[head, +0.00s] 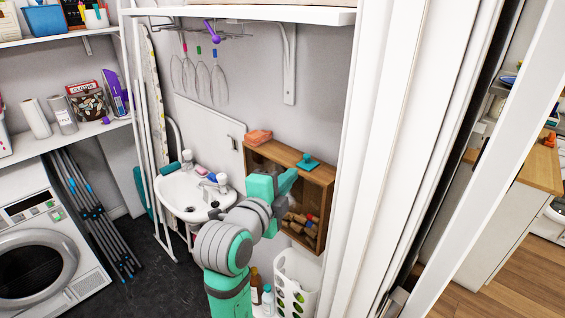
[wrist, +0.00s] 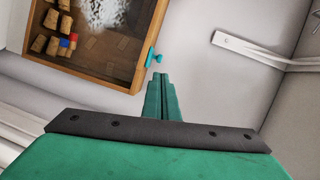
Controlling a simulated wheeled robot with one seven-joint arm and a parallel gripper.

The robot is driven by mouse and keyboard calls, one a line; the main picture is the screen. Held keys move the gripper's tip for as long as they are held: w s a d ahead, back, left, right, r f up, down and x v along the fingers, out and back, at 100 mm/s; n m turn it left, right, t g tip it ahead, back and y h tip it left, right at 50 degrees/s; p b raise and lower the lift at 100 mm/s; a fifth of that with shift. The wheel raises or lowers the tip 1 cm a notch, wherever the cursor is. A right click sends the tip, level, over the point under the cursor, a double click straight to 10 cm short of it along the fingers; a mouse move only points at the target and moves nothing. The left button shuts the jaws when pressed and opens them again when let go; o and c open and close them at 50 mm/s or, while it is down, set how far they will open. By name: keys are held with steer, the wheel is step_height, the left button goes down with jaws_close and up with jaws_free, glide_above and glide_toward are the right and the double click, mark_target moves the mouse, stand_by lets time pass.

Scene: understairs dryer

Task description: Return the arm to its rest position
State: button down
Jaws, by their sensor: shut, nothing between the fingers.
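My green and grey arm (head: 228,245) reaches up from the bottom middle of the head view, in front of the wooden wall box. My gripper (head: 290,178) is at its upper end, in front of the box's upper part. In the wrist view my gripper (wrist: 160,78) has its two green fingers together, with nothing between them. The wooden box (head: 325,178) has a glassy front and holds several corks; it also shows in the wrist view (wrist: 120,82). A small teal piece (head: 308,161) is at its top edge, and it appears just beyond my fingertips in the wrist view (wrist: 154,57).
A white sink (head: 183,195) is left of my arm, and a washer (head: 45,255) stands farther left. A white shelf (head: 250,14) and its bracket (head: 289,65) are above. A white door frame (head: 390,150) closes the right side. A white holed bin (head: 293,280) stands below the box.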

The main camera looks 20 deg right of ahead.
steer(key=s+a+f+n+t+y, duration=0.15)
steer(key=f+n, duration=0.25)
steer(key=f, duration=0.4)
steer(key=a+f+n+t+y, duration=0.1)
steer(key=a+f+n, duration=0.25)
steer(key=f, duration=0.35)
steer(key=s+a+f+n+y, duration=0.2)
steer(key=s+a+f+n, duration=0.1)
steer(key=s+f+n, duration=0.3)
steer(key=s+a+f+n+y, duration=0.2)
steer(key=s+f+n+y, duration=0.15)
steer(key=s+f, duration=0.4)
steer(key=s+a+f+n+y, duration=0.1)
steer(key=s+a+f+n, duration=0.1)
steer(key=s+f, duration=0.3)
steer(key=s+a+f+n+y, duration=0.1)
steer(key=s+a+f+n, duration=0.15)
steer(key=s, duration=0.45)
steer(key=s+a+r+n, duration=0.1)
steer(key=s+r+n, duration=0.1)
steer(key=s, duration=1.3)
steer(key=shift+s+a+n+y, duration=0.15)
steer(key=shift+a+n+y, duration=0.15)
steer(key=shift+a+n, duration=0.15)
